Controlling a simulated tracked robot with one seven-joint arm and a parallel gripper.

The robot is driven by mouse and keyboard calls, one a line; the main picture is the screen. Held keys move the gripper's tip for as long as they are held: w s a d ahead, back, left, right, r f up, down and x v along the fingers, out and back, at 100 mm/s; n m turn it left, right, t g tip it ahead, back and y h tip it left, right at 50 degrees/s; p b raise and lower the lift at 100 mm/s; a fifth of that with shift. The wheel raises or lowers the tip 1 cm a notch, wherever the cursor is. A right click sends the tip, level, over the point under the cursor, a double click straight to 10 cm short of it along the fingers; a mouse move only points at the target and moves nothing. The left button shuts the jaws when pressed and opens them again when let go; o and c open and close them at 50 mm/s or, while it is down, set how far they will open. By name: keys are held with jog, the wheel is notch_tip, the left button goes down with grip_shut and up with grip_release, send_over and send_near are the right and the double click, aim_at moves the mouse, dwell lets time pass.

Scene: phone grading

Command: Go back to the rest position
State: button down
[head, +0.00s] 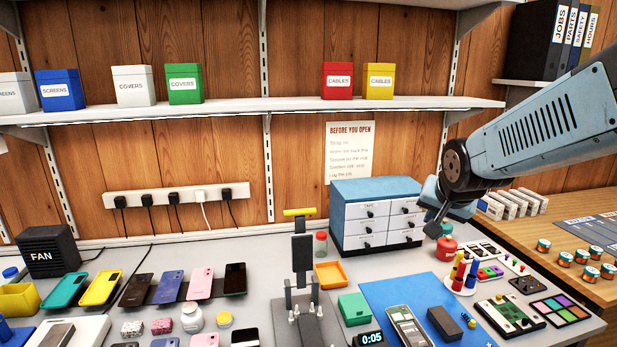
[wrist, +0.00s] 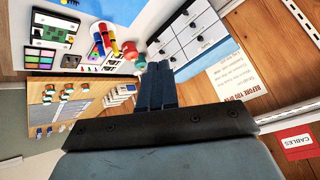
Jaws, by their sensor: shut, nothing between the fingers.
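My gripper (head: 434,228) hangs from my blue-grey arm at the right of the head view, in front of the right side of the blue drawer cabinet (head: 340,208) and above the bench. In the wrist view my gripper (wrist: 157,72) shows its two dark fingers side by side, shut with nothing between them. The fingers point toward the bench and the cabinet's white drawers (wrist: 190,40). No contact with any object is visible.
A blue mat (head: 385,292) carries an opened phone (head: 407,326) and a dark block. A red jar (head: 446,248) and screwdriver rack (head: 463,278) stand below my gripper. A shelf (head: 240,109) with boxes spans the wall. Phones lie at left; a wooden side table (head: 560,235) is at right.

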jog(key=s+a+r+n+g, duration=0.1)
jog(key=s+r+n, duration=0.1)
jog(key=s, duration=0.6)
jog(key=s+a+r+n+g, duration=0.1)
jog(key=s+r+n, duration=0.1)
jog(key=s, duration=0.6)
jog(key=shift+a+r+n+y, duration=0.3)
jog(key=shift+a+n, duration=0.1)
jog(key=shift+n, duration=0.4)
